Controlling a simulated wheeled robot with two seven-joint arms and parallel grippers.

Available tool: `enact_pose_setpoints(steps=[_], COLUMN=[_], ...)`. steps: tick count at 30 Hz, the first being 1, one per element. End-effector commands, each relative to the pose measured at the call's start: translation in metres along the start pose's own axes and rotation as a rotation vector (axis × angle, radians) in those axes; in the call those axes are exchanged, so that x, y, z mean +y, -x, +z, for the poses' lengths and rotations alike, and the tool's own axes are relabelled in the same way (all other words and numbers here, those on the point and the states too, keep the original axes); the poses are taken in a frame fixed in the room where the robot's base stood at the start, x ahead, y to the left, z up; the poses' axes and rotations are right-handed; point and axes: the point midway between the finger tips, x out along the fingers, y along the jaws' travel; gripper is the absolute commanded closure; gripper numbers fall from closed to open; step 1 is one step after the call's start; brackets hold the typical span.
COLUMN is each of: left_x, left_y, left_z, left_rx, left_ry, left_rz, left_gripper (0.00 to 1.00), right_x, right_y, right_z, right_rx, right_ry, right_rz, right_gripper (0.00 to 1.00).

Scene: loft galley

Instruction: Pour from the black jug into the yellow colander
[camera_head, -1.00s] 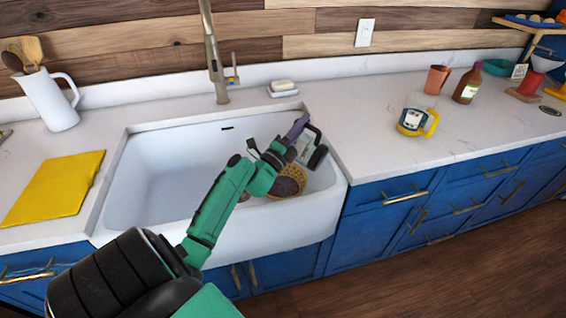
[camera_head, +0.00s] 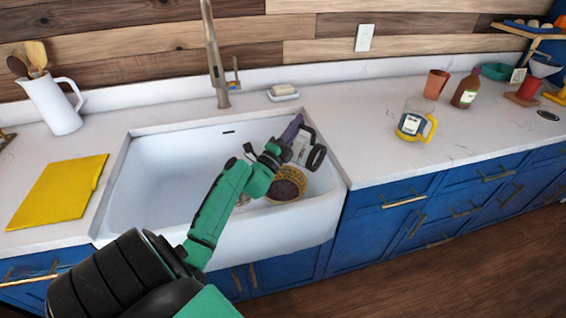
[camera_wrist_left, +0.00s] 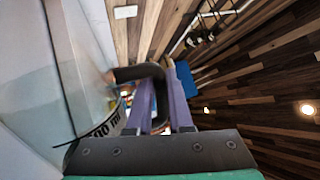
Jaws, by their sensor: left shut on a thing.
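My left gripper (camera_head: 294,127), with purple fingers, is shut on the black handle (camera_head: 316,157) of the black jug (camera_head: 301,149). The jug is clear-walled and tilted, held over the right part of the sink. In the left wrist view the fingers (camera_wrist_left: 162,100) close on the handle (camera_wrist_left: 146,72), with the clear jug wall (camera_wrist_left: 70,80) and its printed marking to the left. The yellow colander (camera_head: 297,196) sits in the sink below the jug, partly hidden by my arm. Dark reddish-brown matter shows inside it. My right gripper is not in view.
The white sink (camera_head: 165,165) surrounds the colander, under a tall faucet (camera_head: 214,60). A yellow-handled jug (camera_head: 413,123), a brown cup (camera_head: 436,84) and a bottle (camera_head: 466,89) stand on the right counter. A yellow board (camera_head: 58,192) and white pitcher (camera_head: 55,105) are at left.

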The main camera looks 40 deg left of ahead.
Motion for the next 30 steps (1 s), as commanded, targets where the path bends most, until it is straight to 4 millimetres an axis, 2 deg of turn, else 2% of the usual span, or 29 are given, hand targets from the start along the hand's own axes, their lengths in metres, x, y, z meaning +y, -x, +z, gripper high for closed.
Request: enact_pose_setpoints(steps=[30], left_x=[0.009], left_y=[0.004], left_z=[0.021], left_rx=[-0.052], left_ry=[0.129], left_rz=[-0.002], left_gripper=[1.0], right_x=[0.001], right_y=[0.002], right_z=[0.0], right_rx=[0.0], right_ry=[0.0], right_rz=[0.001], right_gripper=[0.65])
